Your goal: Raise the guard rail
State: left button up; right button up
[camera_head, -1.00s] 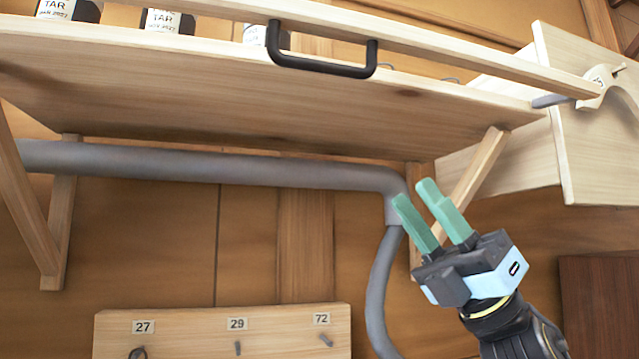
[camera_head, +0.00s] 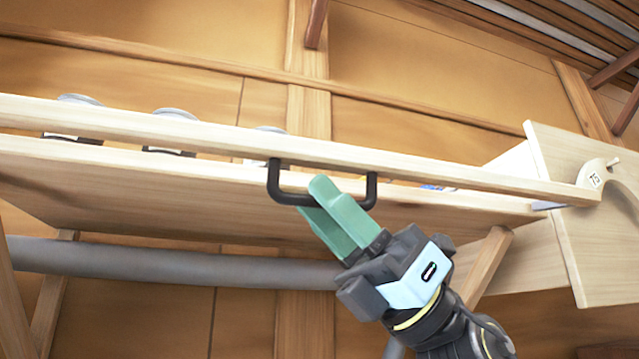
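The guard rail (camera_head: 450,174) is a long pale wooden bar running across the front of a shelf, level with or slightly above the shelf board. A black U-shaped handle (camera_head: 372,190) hangs from its underside. My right gripper (camera_head: 322,198) has green fingers and is at the handle, its fingertips overlapping the handle's lower bar in the picture. The two fingers look close together. Whether they enclose the bar is hidden by the near finger. My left gripper is not in view.
Several jars (camera_head: 78,138) with pale lids stand on the shelf behind the rail. The shelf board (camera_head: 130,195) lies below it on wooden brackets. A wooden end panel (camera_head: 560,215) with a curved piece (camera_head: 597,179) stands at the right. A grey pipe (camera_head: 170,265) runs below the shelf.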

jog(key=shift+s+a+r, duration=0.15)
jog(key=shift+a+r, duration=0.25)
grip_shut()
